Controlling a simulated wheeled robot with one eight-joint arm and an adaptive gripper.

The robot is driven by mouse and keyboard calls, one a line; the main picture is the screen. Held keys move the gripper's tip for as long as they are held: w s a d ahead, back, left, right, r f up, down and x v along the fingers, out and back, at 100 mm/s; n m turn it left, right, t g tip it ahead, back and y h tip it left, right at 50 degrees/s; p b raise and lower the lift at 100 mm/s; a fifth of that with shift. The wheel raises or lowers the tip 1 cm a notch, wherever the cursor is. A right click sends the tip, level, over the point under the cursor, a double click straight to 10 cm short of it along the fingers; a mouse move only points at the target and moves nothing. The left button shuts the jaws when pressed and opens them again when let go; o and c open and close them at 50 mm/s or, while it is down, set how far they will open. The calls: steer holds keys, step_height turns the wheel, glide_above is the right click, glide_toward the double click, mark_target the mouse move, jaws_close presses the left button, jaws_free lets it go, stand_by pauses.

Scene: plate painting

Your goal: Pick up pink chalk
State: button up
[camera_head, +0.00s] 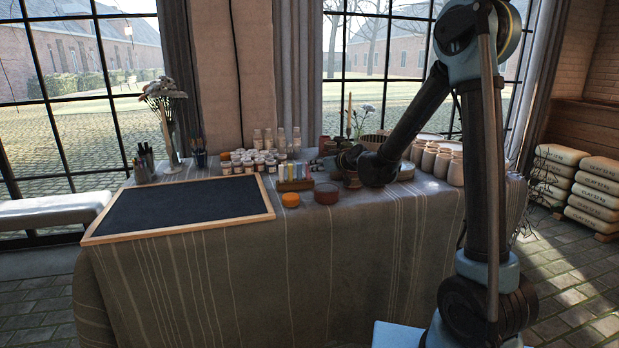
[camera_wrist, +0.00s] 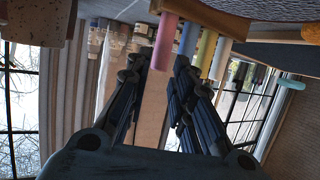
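The pink chalk (camera_wrist: 165,42) stands out of a wooden holder (camera_wrist: 215,18) in the wrist view, which shows the scene turned over. My gripper (camera_wrist: 158,68) is open, with one finger on each side of the pink chalk's free end; the chalk looks closer to the right finger. I cannot tell if either finger touches it. In the head view the holder (camera_head: 295,186) stands on the table, and my gripper (camera_head: 345,160) is just right of it, its fingertips hard to make out.
A framed blackboard (camera_head: 180,205) lies on the table's left. Clay pots (camera_head: 440,163) stand to the right.

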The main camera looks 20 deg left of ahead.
mark_target(308, 174)
steer(key=shift+x, duration=2)
steer(key=shift+r, duration=0.1)
steer(key=shift+c, duration=0.3)
jaws_close()
